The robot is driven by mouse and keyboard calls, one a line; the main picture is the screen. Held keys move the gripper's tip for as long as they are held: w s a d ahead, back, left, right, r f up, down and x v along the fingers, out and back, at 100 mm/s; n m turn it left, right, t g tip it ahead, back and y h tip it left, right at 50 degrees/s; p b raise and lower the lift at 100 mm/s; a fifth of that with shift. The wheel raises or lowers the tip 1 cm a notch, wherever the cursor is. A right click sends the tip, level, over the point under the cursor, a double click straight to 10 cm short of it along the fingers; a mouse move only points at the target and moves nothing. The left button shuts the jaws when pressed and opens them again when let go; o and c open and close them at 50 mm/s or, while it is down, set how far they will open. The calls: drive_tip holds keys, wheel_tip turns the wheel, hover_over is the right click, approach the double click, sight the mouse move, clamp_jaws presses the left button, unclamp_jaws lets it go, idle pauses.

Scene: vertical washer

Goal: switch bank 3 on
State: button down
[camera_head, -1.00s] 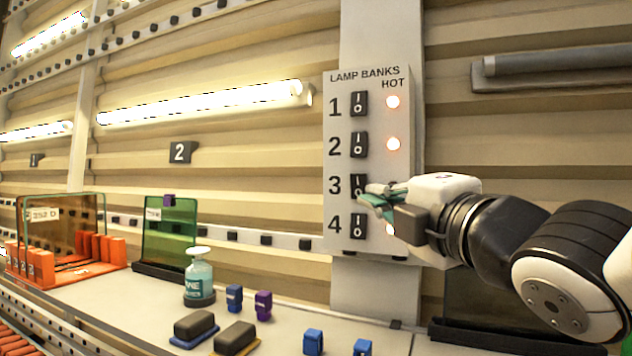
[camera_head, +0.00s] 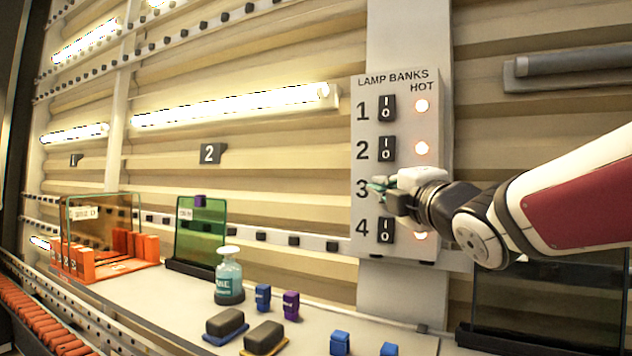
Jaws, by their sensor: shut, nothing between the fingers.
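The lamp banks panel (camera_head: 363,92) is a pale box on a post, with numbered rocker switches 1 to 4 in a column and a HOT lamp column at the right. Switch 1 (camera_head: 387,108), switch 2 (camera_head: 386,148) and switch 4 (camera_head: 385,230) show. My gripper (camera_head: 376,187) is shut and empty, its tips at row 3, over the place of switch 3. They hide that switch, and I cannot tell whether they touch it. The HOT lamps of rows 1 (camera_head: 422,106), 2 (camera_head: 422,148) and 4 (camera_head: 420,235) glow; the row 3 lamp is hidden behind my gripper.
A lit tube (camera_head: 235,107) hangs by the sign 2 (camera_head: 209,153); an unlit tube (camera_head: 570,62) is at upper right. The bench below holds a bottle (camera_head: 229,277), a green glass plate (camera_head: 202,235), an orange rack (camera_head: 85,262) and small blocks. A dark pane (camera_head: 550,310) stands under my arm.

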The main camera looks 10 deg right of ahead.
drive_tip(key=shift+w, duration=0.1)
idle(0.3)
drive_tip(key=shift+w+d+r+m+g+p, duration=0.25)
drive_tip(key=shift+w+m+g+p, duration=0.2)
drive_tip(key=shift+p, duration=0.8)
drive_tip(key=shift+s, duration=0.15)
